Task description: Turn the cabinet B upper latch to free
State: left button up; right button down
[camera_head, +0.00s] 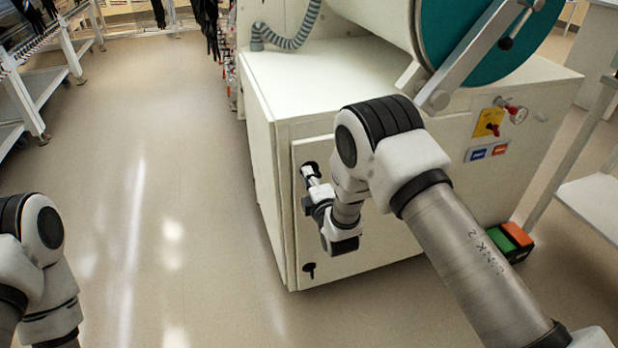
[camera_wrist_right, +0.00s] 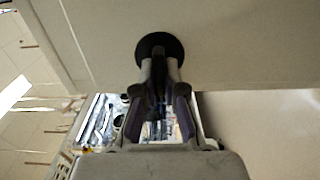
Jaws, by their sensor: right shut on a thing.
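The cabinet (camera_head: 400,110) is a white box with a door (camera_head: 325,255) on its front face. The upper latch (camera_head: 308,167) is a black round piece near the door's top left corner. My right gripper (camera_head: 311,177) is at this latch. In the right wrist view, the black round latch base (camera_wrist_right: 160,43) lies against the white panel, and my right gripper (camera_wrist_right: 160,70) is shut on the latch's handle. The fingers hide most of the handle, so its exact angle is unclear. A dark lower latch (camera_head: 309,270) sits near the door's bottom. My left gripper is out of view.
A teal round hatch (camera_head: 470,35) with a metal bar sits above the cabinet. A yellow plate with a red knob (camera_head: 489,122) is on the front. A green and orange box (camera_head: 509,240) lies at the base.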

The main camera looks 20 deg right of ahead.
dwell(0.4)
jog(key=c, duration=1.2)
grip_release()
jog(key=shift+c, duration=0.2)
jog(key=s, duration=1.2)
jog(key=shift+d, duration=0.2)
